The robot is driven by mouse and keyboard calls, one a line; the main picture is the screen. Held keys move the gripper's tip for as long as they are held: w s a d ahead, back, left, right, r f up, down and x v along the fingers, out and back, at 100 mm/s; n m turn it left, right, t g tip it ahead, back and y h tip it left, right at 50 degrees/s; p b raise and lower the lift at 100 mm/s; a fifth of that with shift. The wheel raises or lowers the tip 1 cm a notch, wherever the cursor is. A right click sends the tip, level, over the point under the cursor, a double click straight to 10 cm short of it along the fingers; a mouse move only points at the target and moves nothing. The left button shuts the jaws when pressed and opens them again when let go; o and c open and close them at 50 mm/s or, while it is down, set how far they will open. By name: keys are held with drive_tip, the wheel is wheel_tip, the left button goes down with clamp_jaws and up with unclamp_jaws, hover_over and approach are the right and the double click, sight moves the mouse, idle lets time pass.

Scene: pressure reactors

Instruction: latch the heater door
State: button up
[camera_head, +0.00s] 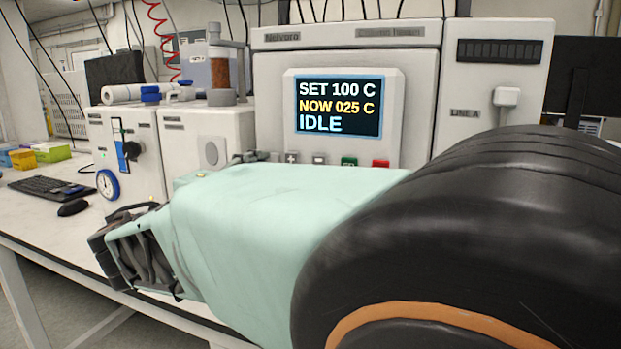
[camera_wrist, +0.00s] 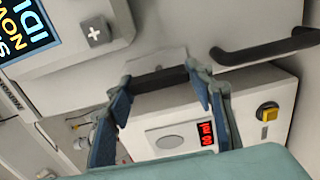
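The column heater (camera_head: 270,80) stands behind my arm in the head view. Its screen (camera_head: 339,108) reads SET 100 C, NOW 025 C, IDLE. My arm hides its lower front. In the wrist view, the tilted screen (camera_wrist: 25,32) is at upper left and a dark handle (camera_wrist: 262,48) is at upper right. My gripper (camera_wrist: 160,77) has its blue fingers apart. A dark bar (camera_wrist: 158,80) spans between their tips; I cannot tell whether they touch it or whether it is the latch. The gripper also shows at lower left in the head view (camera_head: 125,245).
A white unit with a red readout (camera_wrist: 207,134) and a yellow knob (camera_wrist: 267,112) is close below the fingers. White instruments (camera_head: 205,140) stand left of the heater. A keyboard (camera_head: 52,189) and mouse (camera_head: 73,208) lie on the bench at left.

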drive_tip(key=o, duration=0.3)
drive_tip(key=v, duration=1.2)
